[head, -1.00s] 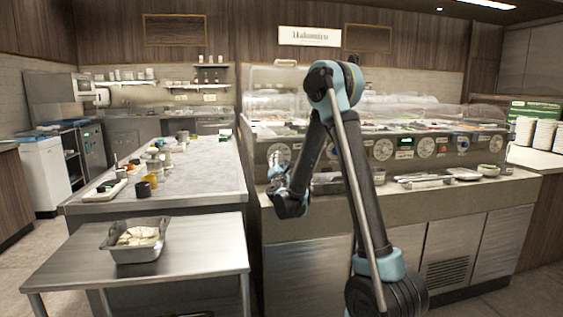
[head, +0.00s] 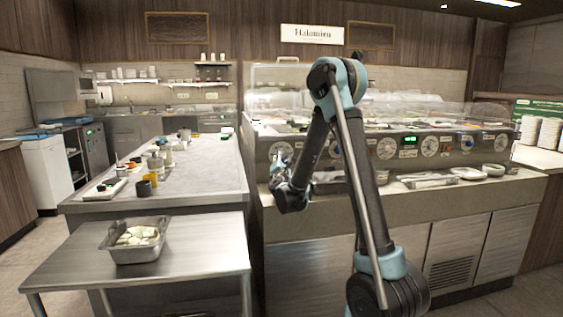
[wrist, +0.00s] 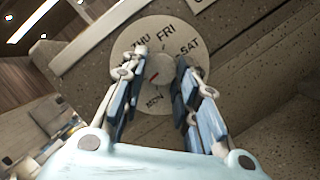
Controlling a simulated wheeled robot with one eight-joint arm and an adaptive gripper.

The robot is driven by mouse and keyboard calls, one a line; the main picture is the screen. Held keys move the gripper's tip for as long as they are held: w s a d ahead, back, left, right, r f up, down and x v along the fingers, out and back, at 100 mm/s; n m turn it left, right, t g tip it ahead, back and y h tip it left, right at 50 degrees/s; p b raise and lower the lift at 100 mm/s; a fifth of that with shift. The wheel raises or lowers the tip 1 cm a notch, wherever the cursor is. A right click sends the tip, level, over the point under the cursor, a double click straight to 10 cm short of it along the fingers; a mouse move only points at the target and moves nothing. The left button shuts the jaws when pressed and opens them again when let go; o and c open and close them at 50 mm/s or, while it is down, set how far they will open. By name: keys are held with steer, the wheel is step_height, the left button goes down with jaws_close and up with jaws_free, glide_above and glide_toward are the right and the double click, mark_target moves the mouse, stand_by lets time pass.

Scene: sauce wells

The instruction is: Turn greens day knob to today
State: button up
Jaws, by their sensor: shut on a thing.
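A round white day dial (wrist: 160,32) fills the upper middle of the wrist view, with THU, FRI, SAT and what looks like MON legible around its edge. At its centre is a pale knob (wrist: 157,72) with a red mark. My gripper (wrist: 155,95) has its fingers on either side of the knob and is shut on it; the fingers cover part of the dial. In the head view my gripper (head: 278,168) is at the leftmost dial (head: 279,150) on the counter front, partly covering it. Which label the red mark points to is hard to tell.
More white dials (head: 387,148) line the counter front to the right. Trays and a bowl (head: 427,181) lie on the ledge below. A steel table (head: 195,262) with a food pan (head: 115,250) stands at the front left. A worktable (head: 205,165) holds several jars.

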steer(key=shift+m+h, duration=0.3)
steer(key=shift+m, duration=0.8)
steer(key=shift+s, duration=0.1)
steer(key=o, duration=1.1)
steer(key=shift+c, duration=0.2)
steer(key=v, duration=1.1)
steer(key=shift+s, duration=0.45)
